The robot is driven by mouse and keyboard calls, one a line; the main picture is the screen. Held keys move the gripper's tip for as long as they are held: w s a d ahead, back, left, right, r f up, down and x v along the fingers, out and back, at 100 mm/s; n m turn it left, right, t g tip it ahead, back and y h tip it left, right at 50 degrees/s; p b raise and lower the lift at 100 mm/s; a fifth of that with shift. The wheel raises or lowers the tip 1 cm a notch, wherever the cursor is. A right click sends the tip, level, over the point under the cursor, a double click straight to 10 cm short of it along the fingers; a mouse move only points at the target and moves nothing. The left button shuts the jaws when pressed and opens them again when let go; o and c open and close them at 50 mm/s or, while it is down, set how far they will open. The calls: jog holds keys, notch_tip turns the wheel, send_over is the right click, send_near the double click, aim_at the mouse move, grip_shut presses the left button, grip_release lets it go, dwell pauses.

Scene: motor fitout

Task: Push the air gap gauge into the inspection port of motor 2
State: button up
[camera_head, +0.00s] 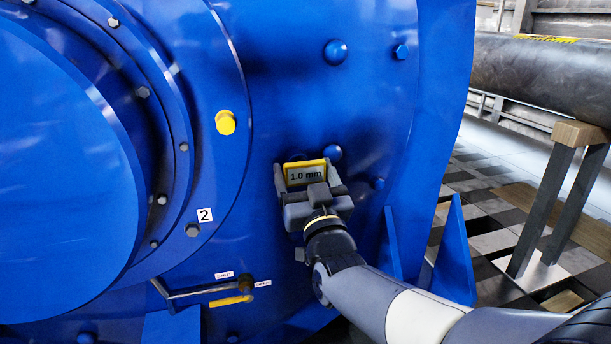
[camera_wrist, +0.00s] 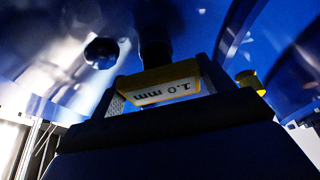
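The air gap gauge (camera_head: 306,175) is a yellow-edged block with a pale face marked "1.0 mm". It also shows in the wrist view (camera_wrist: 165,92), upside down, between the two fingers. My gripper (camera_head: 314,188) is shut on it and holds it at the face of motor 2 (camera_head: 290,230), a big blue housing with a "2" label. In the wrist view a dark round shape (camera_wrist: 155,42) lies directly behind the gauge; I cannot tell if it is the inspection port. The gauge's far end and any contact with the motor are hidden.
A yellow cap (camera_head: 226,122) sits on the motor's flange to the left. Blue domes (camera_head: 335,52) stick out around the gauge. A grey pipe (camera_head: 540,75) and a stand (camera_head: 560,200) are at right.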

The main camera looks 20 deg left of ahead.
jog(key=o, duration=0.4)
jog(key=p+v, duration=0.1)
jog(key=v, duration=1)
jog(key=shift+w+r, duration=0.1)
jog(key=shift+w, duration=0.05)
jog(key=b+x, duration=0.1)
jog(key=x, duration=0.9)
jog(key=shift+w+a+r, duration=0.1)
jog(key=shift+w+a, duration=0.15)
jog(key=shift+s+d, duration=0.15)
jog(key=shift+s, duration=0.05)
